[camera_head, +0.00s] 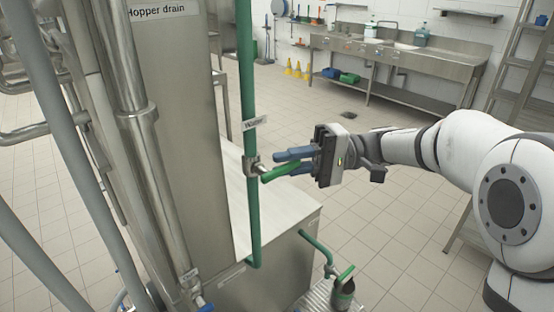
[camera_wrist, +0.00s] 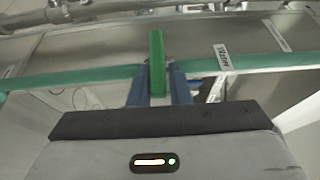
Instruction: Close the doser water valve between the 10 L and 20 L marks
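The water valve (camera_head: 252,164) is a metal body on a vertical green pipe (camera_head: 246,90), below a small white label (camera_head: 255,122). Its green lever handle (camera_head: 280,172) sticks out to the right, across the pipe. My gripper (camera_head: 284,163) reaches in from the right, its blue fingers at the handle. In the wrist view, the handle (camera_wrist: 157,62) stands between the two fingers (camera_wrist: 158,85), one close on each side. I cannot tell whether both fingers press on it. No litre marks or water level are readable in either view.
A steel tank marked "Hopper drain" (camera_head: 170,120) and steel pipes (camera_head: 130,110) stand on the left. Another green-handled valve (camera_head: 343,285) is low at the front. A steel sink bench (camera_head: 400,60) is at the back. Tiled floor (camera_head: 380,225) is open beneath my arm.

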